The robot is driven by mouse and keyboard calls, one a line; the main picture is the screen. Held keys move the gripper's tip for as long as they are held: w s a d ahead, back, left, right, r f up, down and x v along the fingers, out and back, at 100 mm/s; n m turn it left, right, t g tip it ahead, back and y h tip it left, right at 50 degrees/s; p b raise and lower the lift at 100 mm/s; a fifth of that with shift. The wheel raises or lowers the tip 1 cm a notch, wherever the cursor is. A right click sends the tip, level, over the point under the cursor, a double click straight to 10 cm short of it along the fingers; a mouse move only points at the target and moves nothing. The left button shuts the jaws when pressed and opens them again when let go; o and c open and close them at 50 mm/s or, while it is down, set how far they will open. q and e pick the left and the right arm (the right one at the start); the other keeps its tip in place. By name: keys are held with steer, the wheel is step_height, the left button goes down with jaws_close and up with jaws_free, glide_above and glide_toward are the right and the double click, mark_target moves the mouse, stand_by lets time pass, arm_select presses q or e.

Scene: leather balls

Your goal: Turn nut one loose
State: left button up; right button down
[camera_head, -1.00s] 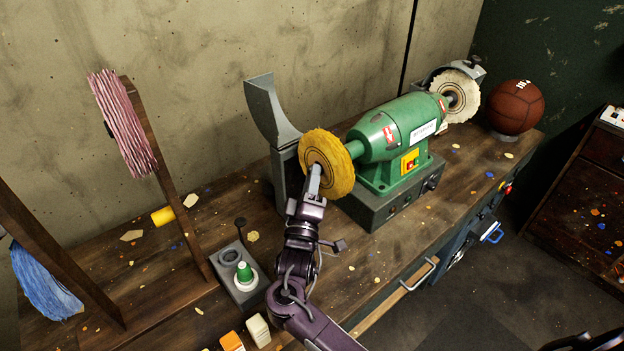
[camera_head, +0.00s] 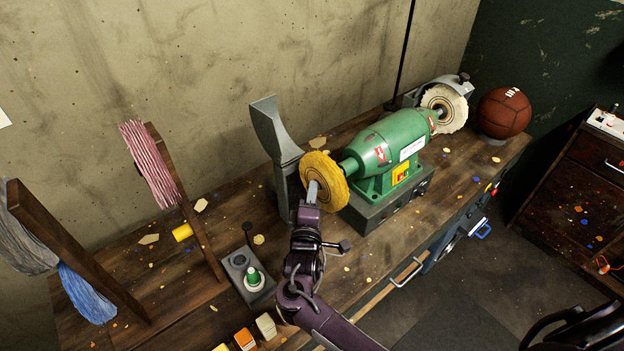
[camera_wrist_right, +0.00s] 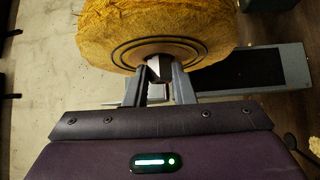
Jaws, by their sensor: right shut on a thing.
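The green polishing machine (camera_head: 398,140) stands on the wooden bench with a yellow buffing wheel (camera_head: 332,172) on its near shaft end. My right gripper (camera_head: 312,190) is at the hub of this wheel. In the right wrist view, its two grey fingers (camera_wrist_right: 160,82) are shut on a grey metal nut (camera_wrist_right: 158,68) at the centre of the yellow wheel (camera_wrist_right: 205,25). In the head view the fingers largely hide the nut. A white buffing wheel (camera_head: 446,108) is on the far shaft end. My left gripper is not in view.
A grey guard (camera_head: 272,128) stands close behind the yellow wheel. A small grey block with a green-topped bottle (camera_head: 253,277) stands left of my right arm. Wooden racks with pink thread (camera_head: 150,165) and blue thread (camera_head: 85,292) are at left. A brown leather ball (camera_head: 505,112) sits at the far right.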

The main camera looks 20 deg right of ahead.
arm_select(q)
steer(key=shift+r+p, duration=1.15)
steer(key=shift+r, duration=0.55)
arm_select(e)
steer(key=shift+r+n+g+y, duration=0.15)
steer(key=shift+n+g+y, duration=0.15)
steer(key=shift+n+g, duration=0.35)
steer(key=c, duration=1.2)
jaws_free()
arm_select(q)
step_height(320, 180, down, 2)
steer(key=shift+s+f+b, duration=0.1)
steer(key=shift+b, duration=1)
arm_select(e)
steer(key=v, duration=0.7)
steer(key=shift+s+a, duration=0.25)
steer(key=shift+s, duration=0.15)
